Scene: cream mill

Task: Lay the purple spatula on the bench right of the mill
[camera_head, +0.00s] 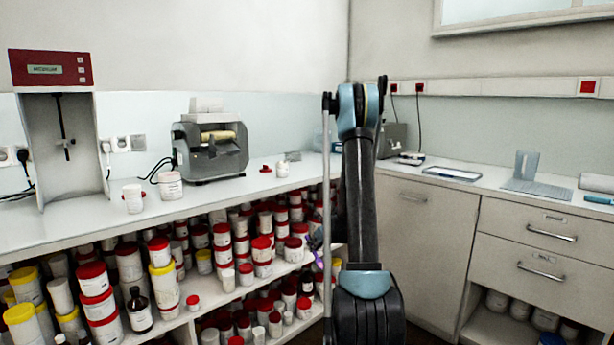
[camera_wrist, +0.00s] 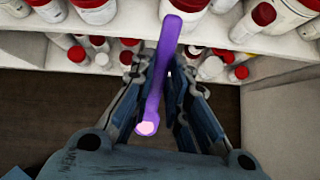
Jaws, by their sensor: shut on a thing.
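The purple spatula (camera_wrist: 160,75) is between the fingers of my gripper (camera_wrist: 163,80) in the wrist view. My gripper is shut on it, and the spatula points away toward the shelves with its pale near end toward the camera. In the head view my arm hides most of the gripper; only a bit of purple (camera_head: 318,257) shows at the arm's left edge, below bench height in front of the shelves. The mill (camera_head: 210,147), a grey machine with rollers, stands on the left bench (camera_head: 240,188). My gripper is lower than the bench top and right of the mill.
Right of the mill, a small white jar (camera_head: 282,169) and red caps stand on the bench. White jars (camera_head: 170,185) stand left of it. Open shelves (camera_head: 270,285) below are crowded with jars. The right bench holds a tray (camera_head: 452,173) and a laptop-like stand (camera_head: 535,187).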

